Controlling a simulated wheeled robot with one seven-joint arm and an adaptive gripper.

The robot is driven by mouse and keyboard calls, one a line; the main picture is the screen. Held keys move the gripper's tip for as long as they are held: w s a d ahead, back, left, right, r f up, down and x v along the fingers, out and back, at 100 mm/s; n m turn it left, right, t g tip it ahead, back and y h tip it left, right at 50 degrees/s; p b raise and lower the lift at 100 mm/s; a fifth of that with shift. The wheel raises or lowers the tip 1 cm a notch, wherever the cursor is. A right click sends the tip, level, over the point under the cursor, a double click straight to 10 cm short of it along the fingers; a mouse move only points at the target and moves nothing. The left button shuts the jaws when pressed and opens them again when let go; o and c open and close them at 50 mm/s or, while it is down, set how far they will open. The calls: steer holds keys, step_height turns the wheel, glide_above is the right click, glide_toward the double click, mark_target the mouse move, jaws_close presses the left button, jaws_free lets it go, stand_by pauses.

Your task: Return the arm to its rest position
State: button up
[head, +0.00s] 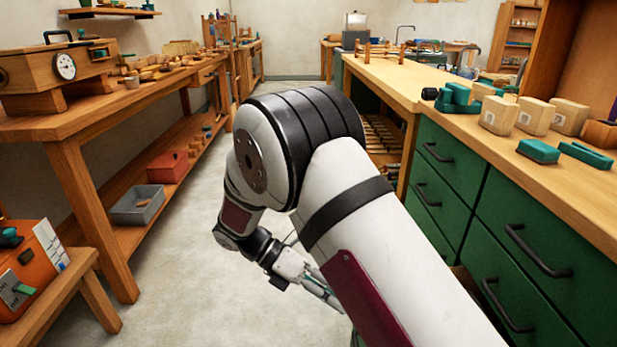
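My arm (355,215) fills the middle of the head view, white with black bands and dark red panels. It is bent at a large joint, and its far part hangs down toward the floor. My gripper (325,292) is low in the view, over the aisle near the green drawers. It is partly hidden behind my own upper arm link. Its fingers are small and partly covered, so I cannot tell whether they are apart. I see nothing held in the visible part.
A wooden workbench (70,122) with a lower shelf stands left. An orange box (32,270) sits on a low bench at front left. A counter with green drawers (520,240) runs along the right, close to my arm. The concrete floor (190,270) between is clear.

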steer(key=s+d+r+m+y, duration=0.3)
steer(key=s+d+r+m, duration=0.25)
steer(key=r, duration=0.35)
steer(key=s+d+r+m+y, duration=0.3)
steer(key=s+d+r+m, duration=0.2)
steer(key=r+m, duration=0.3)
steer(key=s+d+r+m+t+y, duration=0.25)
steer(key=s+m+t+y, duration=0.2)
steer(key=s+m, duration=1.15)
step_height(320, 180, up, 32)
steer(key=s+d+n+t+p, duration=0.1)
steer(key=s+n+t+p, duration=0.1)
steer(key=p, duration=2.8)
steer(key=shift+s+d+r+n+t+y+p, duration=0.25)
steer(key=shift+s+n+t+y+p, duration=0.15)
steer(key=shift+n+t, duration=0.25)
steer(key=shift+s+f, duration=0.1)
